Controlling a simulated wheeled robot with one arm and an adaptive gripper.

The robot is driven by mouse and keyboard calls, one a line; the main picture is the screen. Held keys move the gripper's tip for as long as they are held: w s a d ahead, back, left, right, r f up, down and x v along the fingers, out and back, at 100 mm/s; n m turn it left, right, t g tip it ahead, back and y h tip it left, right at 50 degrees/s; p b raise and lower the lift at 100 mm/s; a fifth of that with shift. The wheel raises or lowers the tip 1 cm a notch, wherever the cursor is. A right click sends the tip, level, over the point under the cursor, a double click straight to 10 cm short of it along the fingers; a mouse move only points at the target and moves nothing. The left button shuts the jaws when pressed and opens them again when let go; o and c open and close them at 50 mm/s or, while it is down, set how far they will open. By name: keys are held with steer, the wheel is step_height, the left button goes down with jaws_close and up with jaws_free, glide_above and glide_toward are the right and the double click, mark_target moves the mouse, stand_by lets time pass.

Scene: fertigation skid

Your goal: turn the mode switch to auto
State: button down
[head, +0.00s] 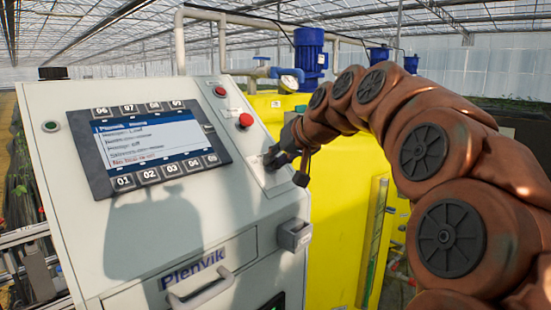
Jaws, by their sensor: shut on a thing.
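My gripper (279,158) is at the right side of the grey control panel's sloped face, below the red button. It is shut on a small dark part at the panel, which I take to be the mode switch. The gripper and my arm hide most of that part, so its shape and the position it points to cannot be read. The narrow plate (262,176) around it shows beside the fingers. My arm reaches in from the right.
A red mushroom button (245,120) and a smaller red one (220,91) sit just above my gripper. A display with keys (148,147) is to the left. A grey holder (294,235) juts out below. A yellow tank (345,220) and blue motor (310,58) stand behind.

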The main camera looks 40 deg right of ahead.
steer(key=shift+f+m, duration=0.15)
steer(key=shift+m, duration=1.05)
steer(key=c, duration=1.3)
jaws_free()
steer(key=shift+o, duration=0.2)
steer(key=v, duration=1.2)
steer(key=shift+w+a, duration=0.1)
